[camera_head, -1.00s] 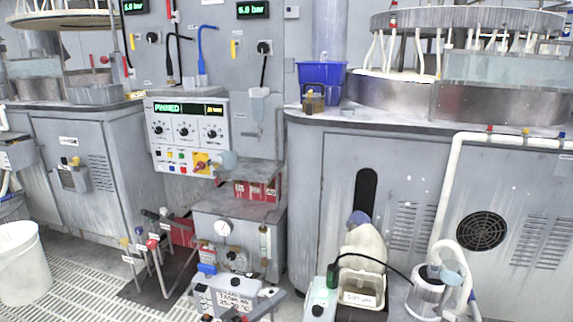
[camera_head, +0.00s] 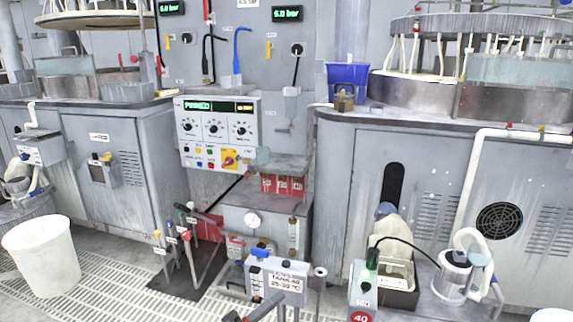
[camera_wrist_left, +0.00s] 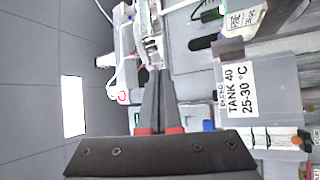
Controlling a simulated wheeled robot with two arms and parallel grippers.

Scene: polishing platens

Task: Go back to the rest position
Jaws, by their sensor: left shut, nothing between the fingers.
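My left gripper (camera_head: 262,309) shows only partly at the bottom edge of the head view, in front of the tank box (camera_head: 278,280) labelled "TANK 40 25-30 °C". In the left wrist view its two dark fingers (camera_wrist_left: 158,85) lie together, shut and empty, with red parts at their bases. The tank label (camera_wrist_left: 245,95) is to the right of the fingers there, apart from them. My right gripper is not in view.
A white bin (camera_head: 42,257) stands on the grated floor at the left. A control panel (camera_head: 218,130) hangs mid-wall. A grey cabinet (camera_head: 345,190) with a polishing machine stands right. A tray (camera_head: 398,298) and a small pump (camera_head: 453,275) sit low at the right.

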